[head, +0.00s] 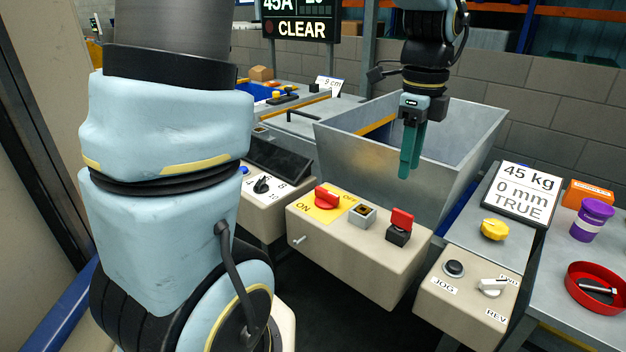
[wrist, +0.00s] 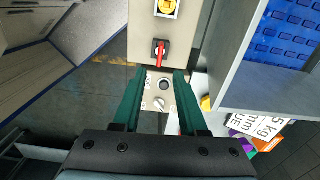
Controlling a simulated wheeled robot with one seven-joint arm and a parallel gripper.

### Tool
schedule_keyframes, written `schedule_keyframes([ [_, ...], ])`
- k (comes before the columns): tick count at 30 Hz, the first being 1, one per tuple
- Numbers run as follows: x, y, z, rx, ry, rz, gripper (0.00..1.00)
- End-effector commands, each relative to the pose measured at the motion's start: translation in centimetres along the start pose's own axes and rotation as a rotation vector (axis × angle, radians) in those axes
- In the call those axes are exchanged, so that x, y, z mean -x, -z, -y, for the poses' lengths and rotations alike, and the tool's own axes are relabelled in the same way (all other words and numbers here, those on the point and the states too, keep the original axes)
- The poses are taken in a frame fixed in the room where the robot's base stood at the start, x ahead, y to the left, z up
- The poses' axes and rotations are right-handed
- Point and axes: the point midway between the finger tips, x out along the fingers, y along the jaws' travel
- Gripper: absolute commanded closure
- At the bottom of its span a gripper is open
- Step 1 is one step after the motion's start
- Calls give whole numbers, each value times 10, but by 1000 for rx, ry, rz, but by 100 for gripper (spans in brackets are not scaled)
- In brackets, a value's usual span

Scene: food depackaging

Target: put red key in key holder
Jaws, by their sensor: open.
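A red key-like handle (head: 402,219) stands upright in a black block (head: 398,236) at the right end of the beige control box. It also shows in the wrist view (wrist: 161,54), just beyond my fingertips. Left of it on the box is a square socket with a yellow inside (head: 363,215), which shows at the top of the wrist view (wrist: 165,8). I cannot tell whether the block or the socket is the key holder. My gripper (head: 404,176) has green fingers pointing down, above and apart from the red handle. In the wrist view the fingers (wrist: 158,73) are spread and empty.
A red rotary switch (head: 327,198) sits on a yellow ON/OFF plate on the box (head: 340,255). A grey metal bin (head: 360,155) stands behind. The JOG panel (head: 465,300), yellow knob (head: 494,229), purple container (head: 592,218) and red bowl (head: 590,305) are at right.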

Motion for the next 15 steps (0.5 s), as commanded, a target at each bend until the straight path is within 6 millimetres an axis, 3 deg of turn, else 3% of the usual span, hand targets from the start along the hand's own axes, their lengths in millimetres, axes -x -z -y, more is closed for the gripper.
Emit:
schedule_keyframes([
  [5, -19, -57, -21, 449, 24, -1, 58],
  [9, -41, -118, -58, 1025, 61, -12, 58],
  [15, -66, -174, -116, 1749, 114, -47, 58],
])
